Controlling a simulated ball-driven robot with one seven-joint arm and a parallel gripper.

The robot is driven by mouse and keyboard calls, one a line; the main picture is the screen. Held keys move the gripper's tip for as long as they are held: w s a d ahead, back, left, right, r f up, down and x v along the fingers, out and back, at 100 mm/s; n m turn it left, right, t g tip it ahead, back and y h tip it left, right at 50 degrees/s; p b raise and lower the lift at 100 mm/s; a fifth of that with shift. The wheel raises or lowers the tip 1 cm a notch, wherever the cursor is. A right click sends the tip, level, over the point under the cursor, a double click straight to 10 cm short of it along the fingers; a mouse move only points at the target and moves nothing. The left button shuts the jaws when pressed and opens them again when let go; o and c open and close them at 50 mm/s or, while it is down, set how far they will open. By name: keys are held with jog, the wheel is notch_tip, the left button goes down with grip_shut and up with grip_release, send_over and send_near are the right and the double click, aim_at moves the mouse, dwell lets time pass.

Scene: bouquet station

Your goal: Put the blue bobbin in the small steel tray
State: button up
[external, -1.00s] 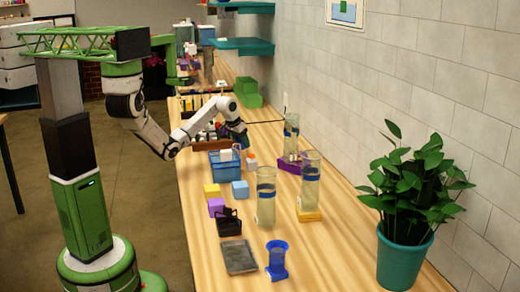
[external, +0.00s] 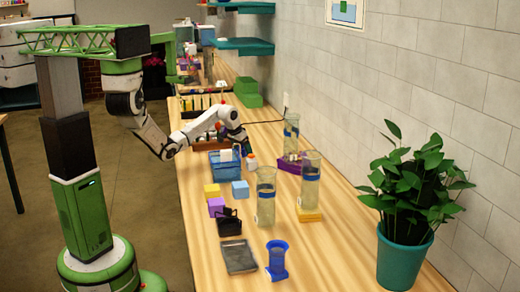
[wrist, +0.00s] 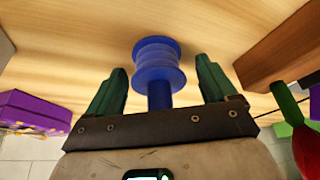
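The blue bobbin (wrist: 158,66), a ridged spool with a stem, is in the wrist view between and just beyond the two dark green fingers of my gripper (wrist: 158,85). The fingers are apart, with gaps visible on both sides of the bobbin. In the external view my gripper (external: 246,148) points down beside the blue basket at the middle of the bench; I cannot make out the bobbin there. The small steel tray (external: 239,257) lies flat and empty near the front of the bench, well away from my gripper.
Around the gripper are the blue basket (external: 225,168), an orange-and-white item (external: 252,161) and a purple holder (external: 291,166). A black caddy (external: 229,224), glass cylinders (external: 266,198) and a blue flared vessel (external: 277,262) stand nearer the tray. A potted plant (external: 400,255) is at right.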

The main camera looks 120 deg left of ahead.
jog(key=v, duration=1.2)
jog(key=shift+b, duration=0.3)
jog(key=shift+r, duration=0.15)
jog(key=s+a+r+n+g+p, duration=0.1)
jog(key=s+a+r+n+p, duration=0.15)
jog(key=a+r+n, duration=0.2)
jog(key=w+f+n+h+p, duration=0.3)
jog(key=f+h, duration=0.1)
jog(key=shift+w, duration=0.25)
jog(key=shift+w+d+f, duration=0.1)
jog(key=shift+f, duration=0.2)
notch_tip(320, 180, down, 5)
jog(key=shift+f+b, duration=0.1)
jog(key=shift+b, duration=0.2)
jog(key=shift+d+f+p, duration=0.15)
jog(key=shift+f+p, duration=0.55)
jog(key=shift+f, duration=2.05)
